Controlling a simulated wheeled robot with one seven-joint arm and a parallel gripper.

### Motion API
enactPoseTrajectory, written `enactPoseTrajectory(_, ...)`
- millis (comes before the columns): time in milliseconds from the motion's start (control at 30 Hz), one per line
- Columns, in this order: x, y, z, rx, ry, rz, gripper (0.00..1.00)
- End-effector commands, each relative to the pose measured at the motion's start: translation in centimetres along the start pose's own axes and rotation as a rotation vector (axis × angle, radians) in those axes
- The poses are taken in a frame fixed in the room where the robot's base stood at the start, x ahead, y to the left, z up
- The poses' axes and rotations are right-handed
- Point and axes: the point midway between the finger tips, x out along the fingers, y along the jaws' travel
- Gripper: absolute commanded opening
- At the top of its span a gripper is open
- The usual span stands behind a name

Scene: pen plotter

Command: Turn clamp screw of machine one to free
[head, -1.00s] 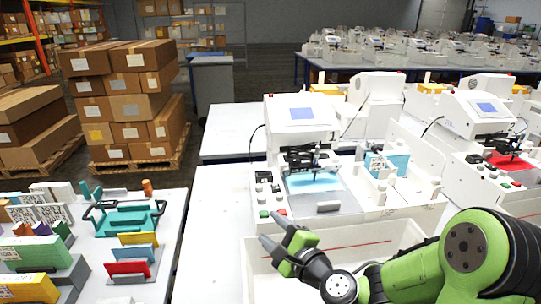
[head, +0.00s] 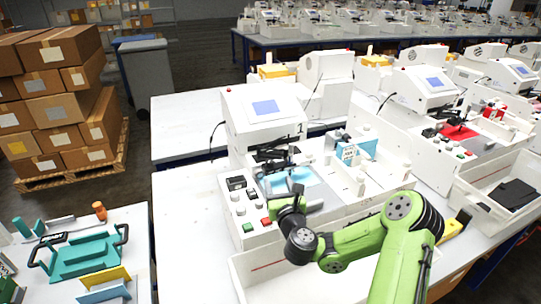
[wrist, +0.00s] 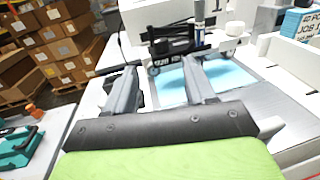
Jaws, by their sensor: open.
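Machine one (head: 262,120) is a white pen plotter with a blue screen and a "1" on its side. Its black pen carriage (head: 278,156) hangs over a light-blue sheet (head: 293,180) on the bed. The carriage (wrist: 172,46) also shows in the wrist view, ahead of my fingertips. I cannot single out the clamp screw at this size. My gripper (head: 288,198) is open and empty over the front left of the bed, beside the button panel. In the wrist view my gripper (wrist: 160,72) has its fingers spread, with the sheet (wrist: 222,80) beyond them.
A panel of knobs and red and green buttons (head: 248,205) lies just left of my gripper. A white tray (head: 240,275) stands in front of the machine. More plotters (head: 430,90) stand to the right.

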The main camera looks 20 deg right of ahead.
Motion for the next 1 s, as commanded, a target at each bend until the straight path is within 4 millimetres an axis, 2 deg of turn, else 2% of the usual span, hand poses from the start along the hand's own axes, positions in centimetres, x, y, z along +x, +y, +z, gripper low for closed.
enactPoseTrajectory(33,0.8,-0.1,0.8,0.000,0.000,-0.003,0.55)
enactPoseTrajectory(500,8.7,0.0,0.4,-0.003,-0.002,0.000,0.55)
enactPoseTrajectory(633,9.6,0.0,0.1,-0.001,0.001,0.001,0.55)
enactPoseTrajectory(867,9.7,0.0,-0.1,-0.002,0.001,0.001,0.55)
enactPoseTrajectory(1000,9.7,0.0,0.0,-0.002,0.001,0.000,0.35)
